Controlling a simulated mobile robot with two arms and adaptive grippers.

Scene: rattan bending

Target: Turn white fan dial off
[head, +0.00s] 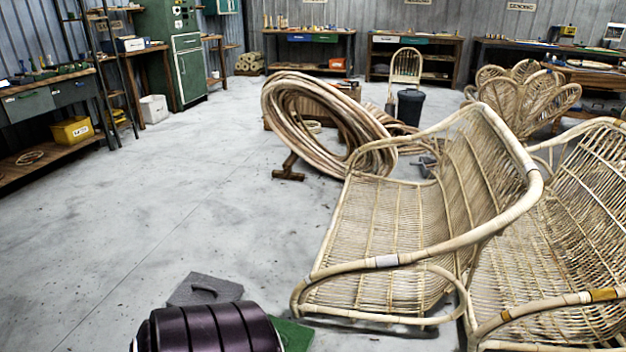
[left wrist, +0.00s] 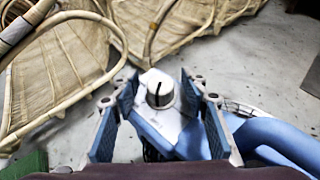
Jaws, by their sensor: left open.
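The white fan dial (left wrist: 160,94) is in the middle of the left wrist view. It is a round white knob with a dark mark on it, on a pale blue and white housing (left wrist: 170,124). My left gripper (left wrist: 158,84) is open, with one blue-grey finger on each side of the dial. Gaps show between the fingers and the dial in this view, but I cannot tell how far it is in depth. Smooth blue parts (left wrist: 270,135), probably of the fan, lie to the right. Neither the fan nor either gripper can be made out in the head view.
Rattan seats (head: 400,230) fill the right of the head view; rattan (left wrist: 65,70) also shows beyond the fingers at upper left in the left wrist view. A rattan coil (head: 325,120) stands behind. Concrete floor (head: 150,220) is open at left. A green patch (head: 295,334) lies at the bottom.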

